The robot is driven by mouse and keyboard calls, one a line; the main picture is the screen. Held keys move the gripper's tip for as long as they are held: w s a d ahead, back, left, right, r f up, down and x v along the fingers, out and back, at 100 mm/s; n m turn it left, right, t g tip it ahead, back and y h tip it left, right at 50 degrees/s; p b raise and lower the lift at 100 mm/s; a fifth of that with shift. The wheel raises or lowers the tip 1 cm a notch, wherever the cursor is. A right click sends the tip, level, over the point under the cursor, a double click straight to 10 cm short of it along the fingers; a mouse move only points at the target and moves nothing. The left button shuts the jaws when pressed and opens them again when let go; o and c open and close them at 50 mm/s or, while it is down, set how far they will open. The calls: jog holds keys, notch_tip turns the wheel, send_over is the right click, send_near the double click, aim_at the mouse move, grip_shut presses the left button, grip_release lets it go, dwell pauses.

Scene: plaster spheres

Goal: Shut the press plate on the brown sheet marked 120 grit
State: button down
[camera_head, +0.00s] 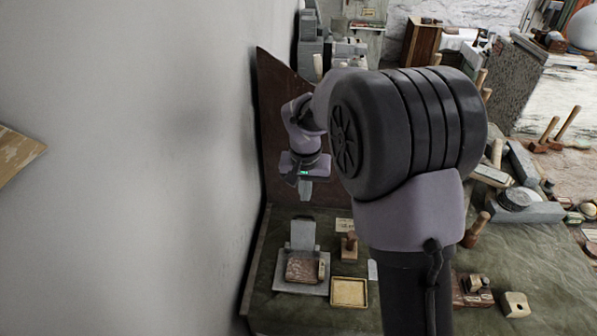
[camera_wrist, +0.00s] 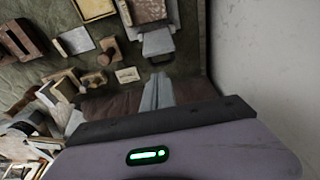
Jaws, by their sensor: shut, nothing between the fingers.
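A small grey press stands on the green cloth, its base (camera_head: 285,287) flat and its press plate (camera_head: 303,233) raised at the back edge. A brown sheet (camera_head: 301,269) lies on the base in front of the plate; any marking is too small to read. In the wrist view the press plate (camera_wrist: 158,43) and the brown sheet (camera_wrist: 148,10) show at the top. My gripper (camera_head: 305,195) is shut and empty, pointing down above and behind the press, apart from the plate. Its closed fingers (camera_wrist: 157,82) show in the wrist view.
A shallow wooden tray (camera_head: 349,305) and a wooden stamp-like block (camera_head: 349,246) are right of the press. A pale card (camera_wrist: 127,75) lies near it. A white wall (camera_head: 130,160) is close on the left. A dark brown panel (camera_head: 283,130) stands behind my gripper.

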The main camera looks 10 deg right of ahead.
jog(key=b, duration=0.2)
send_near(303, 231)
jog(key=w+d+f, duration=0.2)
jog(key=w+f, duration=0.2)
jog(key=f, duration=0.1)
jog(key=shift+a, duration=0.15)
jog(key=shift+w+f, duration=0.1)
